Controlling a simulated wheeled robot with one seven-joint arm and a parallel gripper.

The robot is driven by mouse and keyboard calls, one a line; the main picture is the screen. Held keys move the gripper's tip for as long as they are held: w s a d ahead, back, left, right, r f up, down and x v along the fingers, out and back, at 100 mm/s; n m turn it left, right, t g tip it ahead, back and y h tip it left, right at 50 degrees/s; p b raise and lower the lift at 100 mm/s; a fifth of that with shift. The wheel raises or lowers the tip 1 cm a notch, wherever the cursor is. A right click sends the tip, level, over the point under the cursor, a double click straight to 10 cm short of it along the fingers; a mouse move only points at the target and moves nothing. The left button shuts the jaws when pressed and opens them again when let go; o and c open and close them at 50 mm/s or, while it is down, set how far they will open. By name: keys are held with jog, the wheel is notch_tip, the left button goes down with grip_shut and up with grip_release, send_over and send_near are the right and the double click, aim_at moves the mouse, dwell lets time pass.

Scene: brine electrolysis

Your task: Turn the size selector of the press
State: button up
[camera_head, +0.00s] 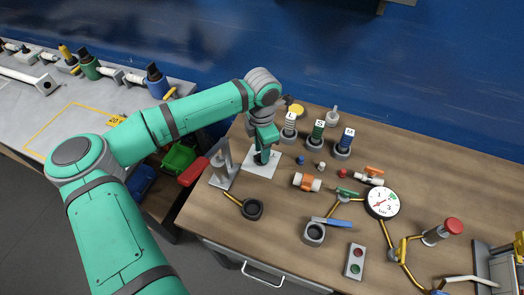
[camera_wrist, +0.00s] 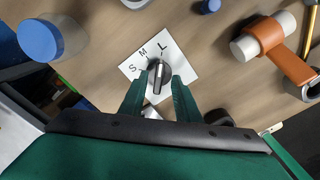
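The size selector is a dark round knob (camera_wrist: 158,78) with a raised grey bar. It sits on a white plate (camera_wrist: 134,68) marked S, M and L. In the wrist view the bar runs nearly up and down, its upper end toward the L. My gripper (camera_wrist: 160,86) points down at the plate, with one green finger on each side of the knob. The fingers look apart, and I cannot tell whether they touch it. In the head view my gripper (camera_head: 264,156) hides the knob, and part of the white plate (camera_head: 263,170) shows around it.
A black ring with a yellow handle (camera_head: 252,209) lies in front. An orange-and-white fitting (camera_head: 307,182) is to the right.

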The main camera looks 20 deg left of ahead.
jog(key=shift+a+f, duration=0.1)
jog(key=shift+f, duration=0.4)
grip_shut()
jog(key=shift+w, duration=0.1)
